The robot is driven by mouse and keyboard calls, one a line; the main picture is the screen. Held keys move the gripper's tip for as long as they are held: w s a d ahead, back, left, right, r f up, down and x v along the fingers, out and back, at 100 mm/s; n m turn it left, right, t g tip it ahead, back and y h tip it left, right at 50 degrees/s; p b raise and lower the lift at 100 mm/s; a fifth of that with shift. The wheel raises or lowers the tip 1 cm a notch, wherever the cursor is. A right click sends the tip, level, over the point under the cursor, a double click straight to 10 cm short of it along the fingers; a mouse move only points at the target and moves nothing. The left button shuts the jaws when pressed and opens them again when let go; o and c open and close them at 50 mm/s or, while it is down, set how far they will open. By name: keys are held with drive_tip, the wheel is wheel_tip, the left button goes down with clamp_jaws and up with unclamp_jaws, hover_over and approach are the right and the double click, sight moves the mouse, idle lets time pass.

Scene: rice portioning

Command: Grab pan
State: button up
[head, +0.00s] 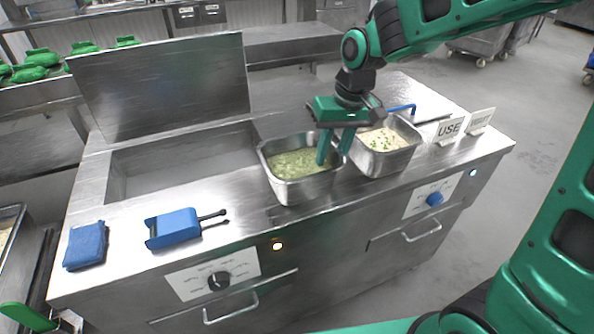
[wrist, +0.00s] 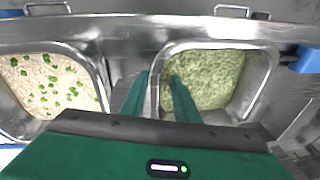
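Two steel pans sit side by side in the counter. The green-filled pan (head: 293,187) is in the middle, and it also shows at right in the wrist view (wrist: 262,75). The pan of pale rice with green bits (head: 385,160) is to its right in the head view and at left in the wrist view (wrist: 93,62). My gripper (head: 334,150) points down over the green-filled pan's right rim. Its fingers (wrist: 160,98) are apart, one inside that pan and one outside in the gap between the pans. The rim lies between them, and contact is unclear.
A blue scoop-like container (head: 173,227) and a folded blue cloth (head: 86,245) lie on the counter's left. A blue-handled utensil (head: 401,108) is behind the rice pan. Signs (head: 450,129) stand at right. A raised steel lid (head: 160,85) stands behind an empty well (head: 185,160).

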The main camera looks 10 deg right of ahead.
drive_tip(key=shift+a+f, duration=0.1)
drive_tip(key=shift+f, duration=0.7)
drive_tip(key=shift+c, duration=0.3)
drive_tip(key=shift+w, duration=0.1)
clamp_jaws()
drive_tip(key=shift+r, duration=0.1)
idle(0.4)
